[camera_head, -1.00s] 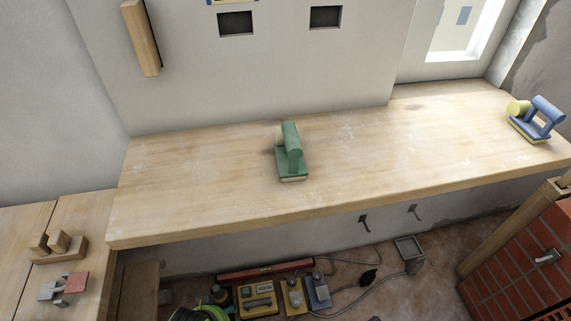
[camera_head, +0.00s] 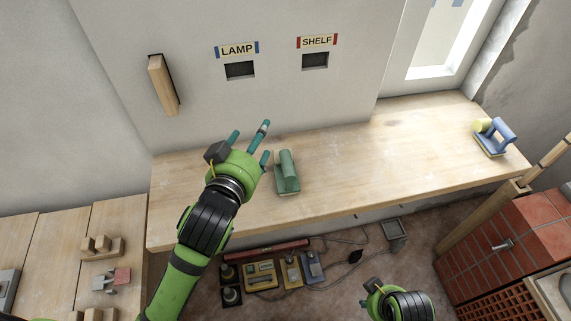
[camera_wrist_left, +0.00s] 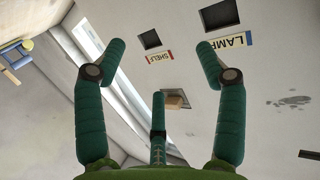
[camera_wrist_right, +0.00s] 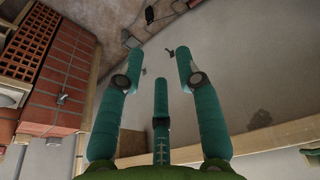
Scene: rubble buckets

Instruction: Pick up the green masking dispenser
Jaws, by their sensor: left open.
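The green masking dispenser (camera_head: 287,174) stands on the wooden workbench (camera_head: 350,168), near its middle. My left gripper (camera_head: 256,147) is above the bench, just left of the dispenser and apart from it. Its fingers are spread and empty, pointing toward the wall; in the left wrist view (camera_wrist_left: 160,62) they frame the wall labels, and the dispenser does not clearly show there. My right gripper (camera_wrist_right: 155,65) has its fingers apart with nothing between them. In the head view only its wrist part shows at the bottom, low in front of the bench.
A blue and yellow dispenser (camera_head: 493,137) stands at the bench's right end. Wall openings labelled LAMP (camera_head: 239,70) and SHELF (camera_head: 315,61) are behind. A brick stack (camera_head: 510,240) is at right. Tools (camera_head: 262,276) lie on the floor below.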

